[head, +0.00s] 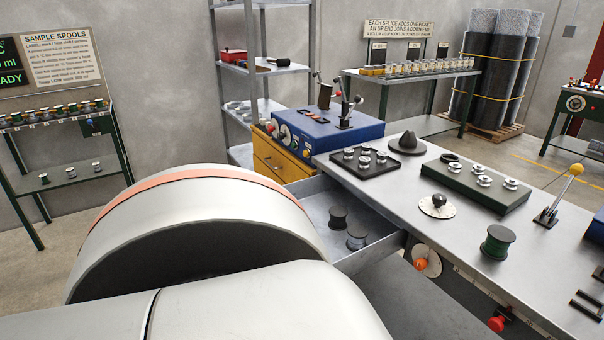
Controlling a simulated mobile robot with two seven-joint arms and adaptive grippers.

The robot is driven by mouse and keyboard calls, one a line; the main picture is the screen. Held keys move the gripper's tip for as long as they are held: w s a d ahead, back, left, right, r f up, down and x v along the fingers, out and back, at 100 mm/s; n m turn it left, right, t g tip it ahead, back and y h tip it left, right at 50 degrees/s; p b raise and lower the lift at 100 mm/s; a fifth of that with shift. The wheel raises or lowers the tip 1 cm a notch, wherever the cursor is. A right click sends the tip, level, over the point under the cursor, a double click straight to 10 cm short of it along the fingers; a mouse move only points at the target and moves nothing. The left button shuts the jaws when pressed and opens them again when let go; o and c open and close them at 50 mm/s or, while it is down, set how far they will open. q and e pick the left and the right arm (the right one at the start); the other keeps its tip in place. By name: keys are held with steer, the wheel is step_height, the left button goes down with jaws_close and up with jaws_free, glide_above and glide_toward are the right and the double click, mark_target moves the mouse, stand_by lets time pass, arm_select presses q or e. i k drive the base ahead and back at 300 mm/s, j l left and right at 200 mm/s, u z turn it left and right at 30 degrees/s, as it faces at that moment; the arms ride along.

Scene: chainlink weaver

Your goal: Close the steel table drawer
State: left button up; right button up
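The steel table (440,150) runs from the middle to the right of the head view. Its drawer (374,255) stands open at the table's left end, below the top. Two dark spools, one farther (338,217) and one nearer (357,236), stand in the drawer. The drawer's near left part and its front are hidden behind a large pale link of my own arm with an orange band. Neither of my grippers shows in the view, and I cannot tell whether the arm touches the drawer.
A dark green block with bobbins (472,184), a green spool (497,242) and a yellow-knobbed lever (560,195) stand on the tabletop. A steel shelf rack (264,72) stands behind.

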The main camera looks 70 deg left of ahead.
mark_target(316, 194)
steer(key=u, duration=2.45)
steer(key=i+l+z, duration=0.15)
steer(key=l, duration=0.4)
steer(key=k, duration=0.05)
